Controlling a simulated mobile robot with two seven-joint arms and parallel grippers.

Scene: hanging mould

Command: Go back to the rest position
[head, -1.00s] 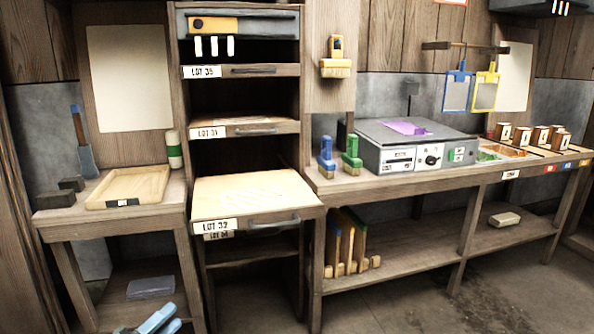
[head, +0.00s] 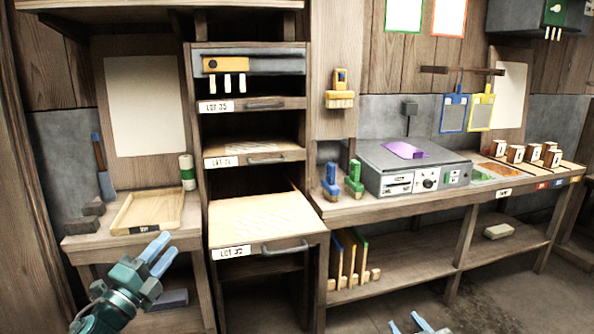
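My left gripper (head: 160,255) is in the lower left of the head view, in front of the small table with the wooden tray. Its two pale blue fingers point up and right with a narrow gap between them and nothing held. My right gripper (head: 408,325) just shows at the bottom edge, in front of the long bench. Its fingertips are apart and the rest of it is cut off. Both grippers appear clear of the furniture.
The LOT 32 drawer (head: 264,222) is pulled out of the rack. The wooden tray (head: 180,212) lies on the left table. A grey machine with a purple piece (head: 404,149), a blue brush (head: 330,182) and a green brush (head: 354,179) stand on the bench. Floor (head: 500,290) shows at lower right.

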